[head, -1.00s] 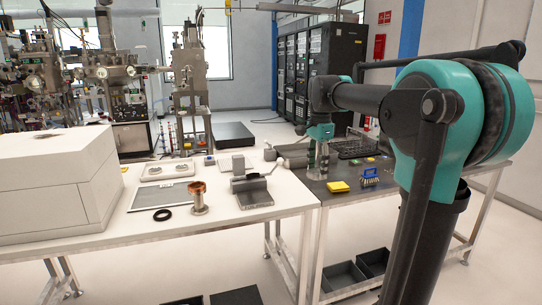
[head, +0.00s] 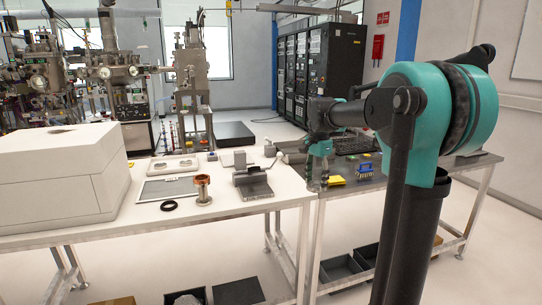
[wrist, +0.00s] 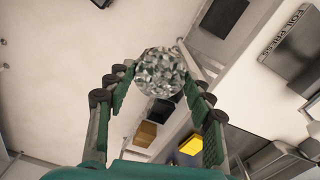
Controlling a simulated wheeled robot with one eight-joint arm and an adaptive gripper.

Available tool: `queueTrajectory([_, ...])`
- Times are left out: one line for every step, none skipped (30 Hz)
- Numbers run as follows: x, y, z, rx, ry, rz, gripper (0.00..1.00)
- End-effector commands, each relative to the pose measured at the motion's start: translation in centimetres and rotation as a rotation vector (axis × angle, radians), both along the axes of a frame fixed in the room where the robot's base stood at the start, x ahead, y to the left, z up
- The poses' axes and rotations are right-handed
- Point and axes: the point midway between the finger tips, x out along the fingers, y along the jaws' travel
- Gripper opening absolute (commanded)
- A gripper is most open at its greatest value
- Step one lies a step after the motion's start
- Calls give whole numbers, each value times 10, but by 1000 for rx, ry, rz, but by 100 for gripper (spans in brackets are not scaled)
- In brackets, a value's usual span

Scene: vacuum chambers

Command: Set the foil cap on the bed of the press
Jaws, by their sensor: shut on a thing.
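The foil cap (wrist: 160,72) is a crumpled, silvery, roundish piece. In the wrist view it sits between the fingertips of my gripper (wrist: 158,84), which is shut on it. In the head view my gripper (head: 318,178) hangs near the meeting edges of the two tables, right of the press; the cap cannot be made out there. The press (head: 254,184) is a grey device with a flat front plate on the white table. In the wrist view a grey plate marked FOIL PRESS (wrist: 302,48) shows at the upper right, apart from the cap.
A copper-topped flanged piece (head: 203,190), a black ring (head: 169,206) and a flat grey tray (head: 168,189) lie left of the press. A yellow object (head: 336,180) and a blue one (head: 363,168) are on the dark table. Black bins (head: 341,270) stand below.

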Motion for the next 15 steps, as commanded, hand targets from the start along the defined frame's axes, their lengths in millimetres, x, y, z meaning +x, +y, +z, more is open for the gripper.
queueTrajectory([4, -1, -11, 0, 0, 25, 41])
queueTrajectory([7, -2, -17, 0, 0, 43, 41])
queueTrajectory([10, -2, -26, 0, 0, 69, 41])
queueTrajectory([12, -3, -34, 0, 0, 91, 41])
queueTrajectory([15, -4, -42, 0, 0, 115, 41])
queueTrajectory([19, -5, -54, 0, 0, 150, 41])
queueTrajectory([21, -6, -64, 0, 0, 179, 41])
queueTrajectory([24, -7, -76, 0, 0, 211, 41])
queueTrajectory([27, -8, -91, 0, 0, 256, 41])
queueTrajectory([29, -10, -104, 0, 0, 292, 41])
queueTrajectory([31, -11, -116, 0, 0, 328, 41])
queueTrajectory([32, -12, -132, 0, 0, 374, 41])
queueTrajectory([33, -14, -144, 0, 0, 410, 41])
queueTrajectory([34, -15, -155, 0, 0, 445, 41])
queueTrajectory([34, -17, -171, 0, 0, 491, 41])
